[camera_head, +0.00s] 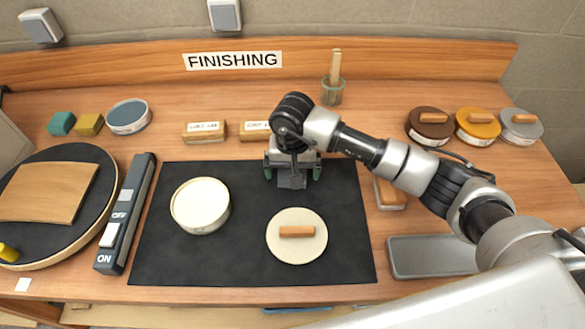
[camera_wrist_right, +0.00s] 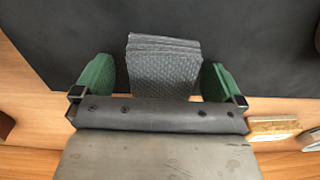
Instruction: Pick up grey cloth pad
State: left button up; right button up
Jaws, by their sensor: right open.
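The grey cloth pad (camera_wrist_right: 162,68) looks folded in layers and has a woven texture. It lies on the black mat (camera_head: 250,270), near the mat's back edge. My right gripper (camera_head: 292,174) is over it from behind, with its green fingers apart. In the right wrist view the pad sits between the two green fingertips of that gripper (camera_wrist_right: 156,80), with a gap on each side. In the head view part of the pad (camera_head: 291,183) shows below the gripper; the rest is hidden. My left gripper is not in view.
A round cream tin (camera_head: 201,206) and a cream lid with a wooden handle (camera_head: 297,250) stand on the mat. Labelled wooden blocks (camera_head: 204,133) are behind it. A grey tray (camera_head: 432,257) is at right, a switch bar (camera_head: 125,215) at left. The mat's front left is clear.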

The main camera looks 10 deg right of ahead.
jog(key=shift+f, duration=0.1)
jog(key=shift+c, duration=0.3)
jog(key=c, duration=0.9)
jog(key=shift+w+r+b, duration=0.1)
jog(key=shift+r+b, duration=0.2)
jog(key=shift+r, duration=0.25)
notch_tip(320, 180, up, 3)
jog(key=shift+f+b, duration=0.1)
jog(key=shift+b, duration=0.55)
jog(key=s+r+b, duration=0.1)
jog(key=s+r, duration=0.2)
jog(key=s, duration=0.3)
jog(key=s+d+r+b, duration=0.1)
jog(key=s+r, duration=0.3)
jog(key=s, duration=0.1)
jog(key=shift+s, duration=0.4)
jog(key=shift+r, duration=0.1)
